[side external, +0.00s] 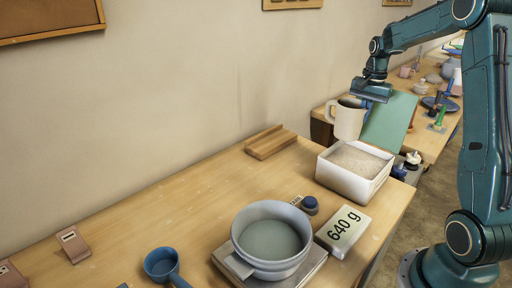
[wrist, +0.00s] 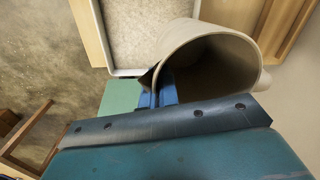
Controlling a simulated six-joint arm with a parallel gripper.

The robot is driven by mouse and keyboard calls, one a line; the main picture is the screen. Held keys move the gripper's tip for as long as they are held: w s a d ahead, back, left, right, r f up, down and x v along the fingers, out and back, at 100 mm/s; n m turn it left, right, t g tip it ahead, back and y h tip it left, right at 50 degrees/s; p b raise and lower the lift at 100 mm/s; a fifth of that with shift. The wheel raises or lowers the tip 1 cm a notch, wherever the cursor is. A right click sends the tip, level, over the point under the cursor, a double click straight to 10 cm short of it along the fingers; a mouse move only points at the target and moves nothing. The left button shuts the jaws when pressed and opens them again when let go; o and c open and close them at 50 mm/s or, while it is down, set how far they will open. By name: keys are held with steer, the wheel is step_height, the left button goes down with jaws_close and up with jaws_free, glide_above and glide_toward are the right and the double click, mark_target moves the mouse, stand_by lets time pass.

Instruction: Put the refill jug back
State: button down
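The refill jug (side external: 349,120), cream-white with a handle on its left side, is in the air in the side view, above the far edge of a white bin of pale grains (side external: 333,174). It looks roughly upright. My gripper (side external: 366,99) is at the jug's upper right rim. In the wrist view the jug (wrist: 190,48) shows its open mouth and dark interior, and the blue fingers of my gripper (wrist: 158,92) are closed on its rim. The wrist view also shows the grain-filled bin (wrist: 128,72) beyond the jug.
A wooden block (side external: 270,142) lies by the wall. A grey bowl (side external: 271,240) sits on a scale beside a "640 g" display (side external: 343,231). A blue scoop (side external: 161,264) lies in front. A green panel (side external: 390,122) stands behind the bin. The bench's middle is clear.

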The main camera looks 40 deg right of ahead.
steer(key=shift+r, duration=0.3)
